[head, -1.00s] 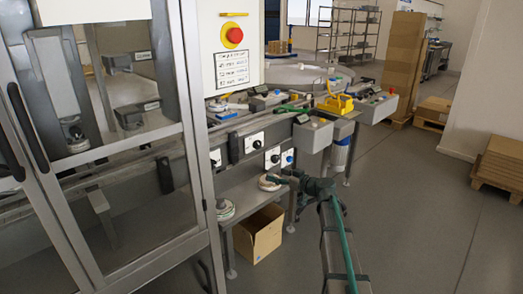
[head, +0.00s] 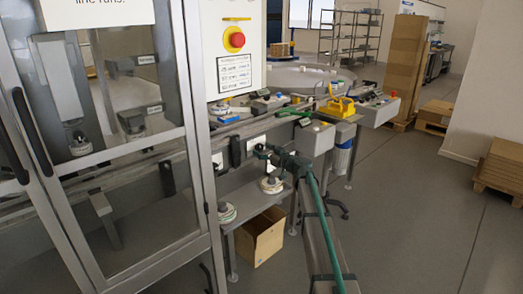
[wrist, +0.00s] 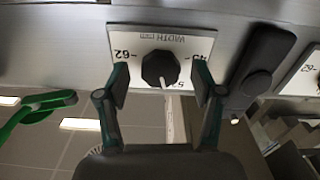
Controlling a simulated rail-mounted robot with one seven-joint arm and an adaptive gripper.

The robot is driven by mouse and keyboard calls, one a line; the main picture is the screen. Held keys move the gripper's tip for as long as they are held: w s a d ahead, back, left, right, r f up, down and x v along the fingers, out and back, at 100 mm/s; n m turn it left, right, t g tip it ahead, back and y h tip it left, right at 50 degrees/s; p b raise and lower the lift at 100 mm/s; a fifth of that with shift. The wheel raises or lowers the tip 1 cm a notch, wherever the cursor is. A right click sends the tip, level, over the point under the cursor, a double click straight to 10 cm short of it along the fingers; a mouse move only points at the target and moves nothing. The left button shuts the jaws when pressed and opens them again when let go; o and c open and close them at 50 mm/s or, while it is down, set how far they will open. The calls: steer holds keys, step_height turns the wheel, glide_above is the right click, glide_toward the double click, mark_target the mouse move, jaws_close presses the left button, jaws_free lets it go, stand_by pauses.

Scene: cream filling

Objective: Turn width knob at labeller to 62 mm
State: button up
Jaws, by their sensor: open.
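The width knob (wrist: 158,68) is black and faceted, on a white scale plate (wrist: 122,38) marked "WIDTH", which appears upside down in the wrist view. The "62" mark is left of the knob and "45" is on the right. The knob's white pointer line points down, near a partly hidden mark beginning with 5. My gripper (wrist: 160,84) is open, one green finger on each side of the knob, with visible gaps to it. In the head view my gripper (head: 266,151) is at the machine's front panel and hides much of the plate.
A black lever-like part (wrist: 257,72) stands close right of the gripper's right finger, with a second scale plate (wrist: 306,76) beyond. A green handle (wrist: 42,106) is at left. In the head view, a glass-doored cabinet (head: 120,215) stands left and a cardboard box (head: 260,238) lies below.

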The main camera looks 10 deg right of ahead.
steer(key=shift+w+a, duration=0.3)
steer(key=shift+w, duration=0.1)
steer(key=c, duration=1.1)
